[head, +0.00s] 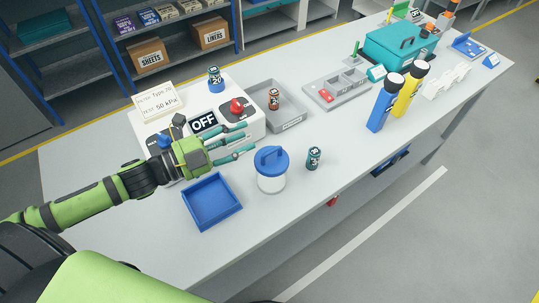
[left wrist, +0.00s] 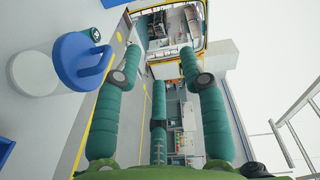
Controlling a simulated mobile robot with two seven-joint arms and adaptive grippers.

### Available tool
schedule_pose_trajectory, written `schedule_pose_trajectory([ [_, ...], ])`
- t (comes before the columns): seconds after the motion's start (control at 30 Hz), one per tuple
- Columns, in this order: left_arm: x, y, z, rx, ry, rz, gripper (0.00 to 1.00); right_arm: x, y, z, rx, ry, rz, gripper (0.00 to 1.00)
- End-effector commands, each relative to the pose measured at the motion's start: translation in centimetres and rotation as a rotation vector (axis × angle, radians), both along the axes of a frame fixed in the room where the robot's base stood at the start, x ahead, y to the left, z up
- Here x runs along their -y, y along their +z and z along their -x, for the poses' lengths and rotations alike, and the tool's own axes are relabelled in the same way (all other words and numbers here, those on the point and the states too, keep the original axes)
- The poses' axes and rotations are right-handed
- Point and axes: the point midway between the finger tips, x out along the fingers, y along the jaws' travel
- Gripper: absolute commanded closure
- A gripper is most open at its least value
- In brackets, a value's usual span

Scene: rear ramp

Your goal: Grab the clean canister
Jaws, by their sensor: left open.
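A white canister with a blue lid and a blue loop handle (head: 271,182) stands upright on the bench. It also shows at the upper left of the left wrist view (left wrist: 36,75). I see no mark that says clean. My left gripper (head: 246,143) is open, with its teal fingers spread and empty. It is up and left of the canister, by the white test box, and apart from the canister. In the left wrist view the fingers (left wrist: 162,65) have nothing between them. My right gripper is not in view.
A blue tray (head: 187,205) lies left of the canister, and a small dark numbered cylinder (head: 314,158) stands right of it. The white box (head: 155,128) bears an OFF sign and a red knob. A grey bin (head: 292,108) and blue and yellow bottles stand farther right.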

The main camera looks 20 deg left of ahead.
Motion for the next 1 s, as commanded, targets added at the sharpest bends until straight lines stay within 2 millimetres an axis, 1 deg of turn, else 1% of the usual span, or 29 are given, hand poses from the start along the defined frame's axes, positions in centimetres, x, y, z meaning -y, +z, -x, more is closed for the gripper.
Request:
schedule_pose_trajectory([
  [0.03, 0.1, 1.1, 0.5, 0.055, -0.069, -0.033, 0.58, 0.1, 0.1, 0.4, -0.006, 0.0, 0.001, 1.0],
  [0.07, 0.3, -0.8, 0.7, 0.053, -0.069, -0.025, 0.58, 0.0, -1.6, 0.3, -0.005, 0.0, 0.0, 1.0],
  [0.1, 0.3, -2.2, 0.6, 0.048, -0.064, -0.019, 0.58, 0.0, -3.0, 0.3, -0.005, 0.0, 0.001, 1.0],
  [0.3, 0.3, -6.2, 0.5, 0.05, -0.06, -0.018, 0.58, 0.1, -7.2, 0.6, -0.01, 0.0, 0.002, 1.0],
  [0.43, 0.3, -8.1, 0.5, 0.05, -0.06, -0.017, 0.58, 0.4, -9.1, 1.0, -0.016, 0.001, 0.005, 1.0],
  [0.5, 0.3, -8.7, 0.5, 0.049, -0.059, -0.017, 0.58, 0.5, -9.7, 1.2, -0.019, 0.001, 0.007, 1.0],
  [0.57, 0.4, -8.8, 0.4, 0.05, -0.059, -0.017, 0.58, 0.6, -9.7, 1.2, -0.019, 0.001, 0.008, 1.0],
  [0.83, 1.5, -8.5, -0.7, 0.05, -0.059, -0.015, 0.58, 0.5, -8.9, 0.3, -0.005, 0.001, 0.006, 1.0],
  [1.0, 2.0, -8.5, -1.4, 0.05, -0.057, -0.016, 0.58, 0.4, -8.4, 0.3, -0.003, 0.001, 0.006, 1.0],
])
